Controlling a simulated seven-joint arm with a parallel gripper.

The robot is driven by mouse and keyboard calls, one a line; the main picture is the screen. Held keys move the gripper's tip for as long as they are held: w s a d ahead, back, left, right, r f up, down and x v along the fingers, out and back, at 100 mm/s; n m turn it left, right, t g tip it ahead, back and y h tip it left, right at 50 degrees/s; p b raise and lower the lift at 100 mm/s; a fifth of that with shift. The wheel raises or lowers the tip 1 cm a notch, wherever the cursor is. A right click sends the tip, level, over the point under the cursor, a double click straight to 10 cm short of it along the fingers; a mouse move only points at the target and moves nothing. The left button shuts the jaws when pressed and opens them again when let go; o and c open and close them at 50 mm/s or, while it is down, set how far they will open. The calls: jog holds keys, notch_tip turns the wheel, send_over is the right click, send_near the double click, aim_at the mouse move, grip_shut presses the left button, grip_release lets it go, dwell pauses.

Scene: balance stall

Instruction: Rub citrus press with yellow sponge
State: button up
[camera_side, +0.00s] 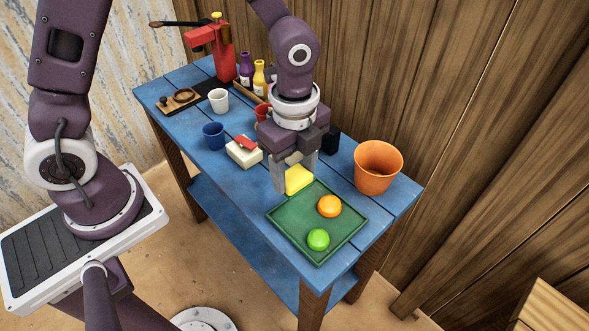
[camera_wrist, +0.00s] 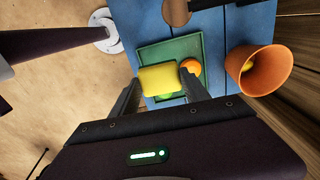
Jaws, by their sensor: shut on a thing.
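The citrus press (camera_side: 222,52) is red with a dark lever and stands at the far left end of the blue table. In the wrist view, the sponge (camera_wrist: 160,79) sits between the fingertips of my gripper (camera_wrist: 160,85) and partly covers the tray. The press is not seen in the wrist view. Whether the sponge touches the tray is hard to tell.
The green tray (camera_side: 282,219) holds an orange fruit (camera_side: 329,206) and a lime (camera_side: 318,239). An orange bucket (camera_side: 378,167) stands at the right. A blue cup (camera_side: 214,135), a white cup (camera_side: 218,100), a pale box (camera_side: 244,152) and bottles (camera_side: 259,78) stand between my gripper and the press.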

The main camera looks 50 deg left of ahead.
aim_at(295, 175)
notch_tip(295, 175, up, 8)
jog(key=shift+r, duration=0.15)
jog(key=w+a, duration=1.2)
jog(key=w, duration=0.3)
jog(key=shift+s+f, duration=0.15)
jog(key=shift+f, duration=2.8)
jog(key=shift+s+f, duration=0.15)
jog(key=shift+f, duration=2.8)
jog(key=shift+a+f, duration=0.55)
jog(key=shift+a, duration=1.5)
jog(key=shift+d, duration=1.75)
jog(key=shift+s+d, duration=0.1)
jog(key=shift+d, duration=0.15)
jog(key=shift+s+a, duration=0.2)
jog(key=shift+s, duration=0.05)
jog(key=shift+a, duration=1.5)
jog(key=shift+d, duration=1.6)
notch_tip(295, 175, up, 8)
